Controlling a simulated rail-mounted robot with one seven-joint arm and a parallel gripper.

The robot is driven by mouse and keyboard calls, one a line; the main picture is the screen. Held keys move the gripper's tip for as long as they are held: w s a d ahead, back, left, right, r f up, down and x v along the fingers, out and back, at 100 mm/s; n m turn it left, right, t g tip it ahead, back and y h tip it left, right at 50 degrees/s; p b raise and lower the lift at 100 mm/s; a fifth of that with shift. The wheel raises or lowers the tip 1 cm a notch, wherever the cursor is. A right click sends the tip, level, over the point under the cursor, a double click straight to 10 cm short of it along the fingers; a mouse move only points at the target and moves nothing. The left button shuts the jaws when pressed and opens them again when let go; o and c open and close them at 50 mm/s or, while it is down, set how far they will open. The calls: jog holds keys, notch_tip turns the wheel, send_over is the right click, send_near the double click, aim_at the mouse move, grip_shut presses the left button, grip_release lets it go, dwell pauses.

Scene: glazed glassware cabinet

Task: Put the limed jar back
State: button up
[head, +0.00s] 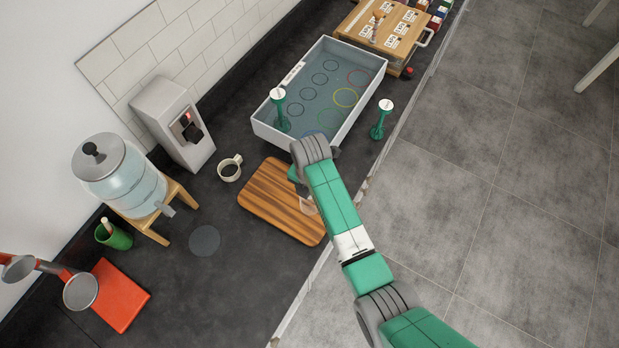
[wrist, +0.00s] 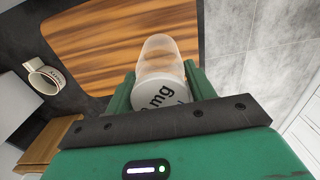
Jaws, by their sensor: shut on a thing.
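My gripper (wrist: 161,90) is shut on a jar (wrist: 160,55), with one green finger on each side. The jar has a hazy, see-through body and a white cap with black print ending in "mg". The jar also shows faintly in the head view (head: 308,206), below my gripper and over the wooden board (head: 270,193); I cannot tell whether it touches the board. A pale tray (head: 368,105) stands beyond the board, its grey floor marked with dark rings and some coloured rings, including red, yellow and blue. My arm hides part of its near corner.
A mug (head: 230,168) of dark liquid, a grey dispenser (head: 185,140) and a water tank (head: 120,178) stand left. A wooden case (head: 352,22) is behind the tray.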

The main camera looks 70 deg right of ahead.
jog(key=shift+w+d+f, duration=0.1)
jog(key=shift+f, duration=0.8)
jog(key=shift+w+d+f, duration=0.1)
jog(key=shift+f, duration=0.75)
jog(key=shift+a, duration=0.1)
jog(key=shift+f, duration=0.15)
jog(key=o, duration=1.1)
notch_tip(320, 180, up, 12)
jog(key=shift+r, duration=0.2)
